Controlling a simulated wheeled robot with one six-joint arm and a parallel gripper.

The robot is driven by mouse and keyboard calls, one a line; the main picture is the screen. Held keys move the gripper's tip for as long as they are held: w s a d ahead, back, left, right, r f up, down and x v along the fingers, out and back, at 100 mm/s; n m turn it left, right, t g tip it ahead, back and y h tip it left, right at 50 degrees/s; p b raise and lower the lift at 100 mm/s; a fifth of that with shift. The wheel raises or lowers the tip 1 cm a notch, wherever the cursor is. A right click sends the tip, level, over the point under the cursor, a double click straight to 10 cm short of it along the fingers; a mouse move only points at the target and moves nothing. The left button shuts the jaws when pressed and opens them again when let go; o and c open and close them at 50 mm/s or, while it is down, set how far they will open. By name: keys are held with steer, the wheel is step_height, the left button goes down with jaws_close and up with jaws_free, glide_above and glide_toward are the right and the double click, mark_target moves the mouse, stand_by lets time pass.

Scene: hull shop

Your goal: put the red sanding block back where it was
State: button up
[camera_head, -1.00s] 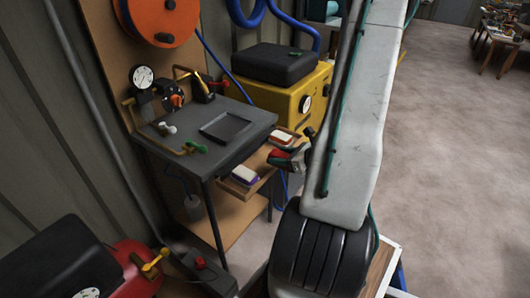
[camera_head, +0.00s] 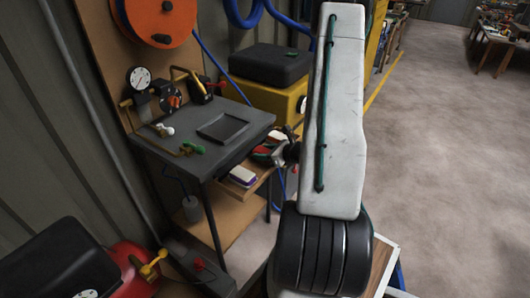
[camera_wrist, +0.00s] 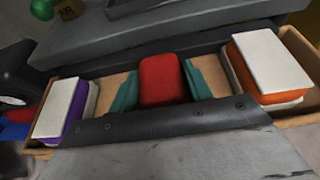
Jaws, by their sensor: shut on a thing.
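The red sanding block (camera_wrist: 162,80) is between the two teal fingers of my gripper (camera_wrist: 161,86), which is shut on it. It is over or in the shallow wooden tray (camera_wrist: 117,82), in the gap between two other blocks. Its underside is hidden, so I cannot tell whether it touches the tray floor. A white block with a purple side (camera_wrist: 66,112) is on the left. A white block with an orange side (camera_wrist: 265,68) is on the right. In the head view the red block (camera_head: 263,149) shows small beside the purple-sided block (camera_head: 242,174).
The tray sticks out below a dark grey bench top (camera_head: 215,130) with gauges and valves. A yellow cabinet (camera_head: 270,102) with a black case (camera_head: 270,64) stands behind. A red tank (camera_head: 120,262) is at the lower left. The floor on the right is clear.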

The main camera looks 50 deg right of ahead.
steer(key=shift+f, duration=0.1)
steer(key=o, duration=1.1)
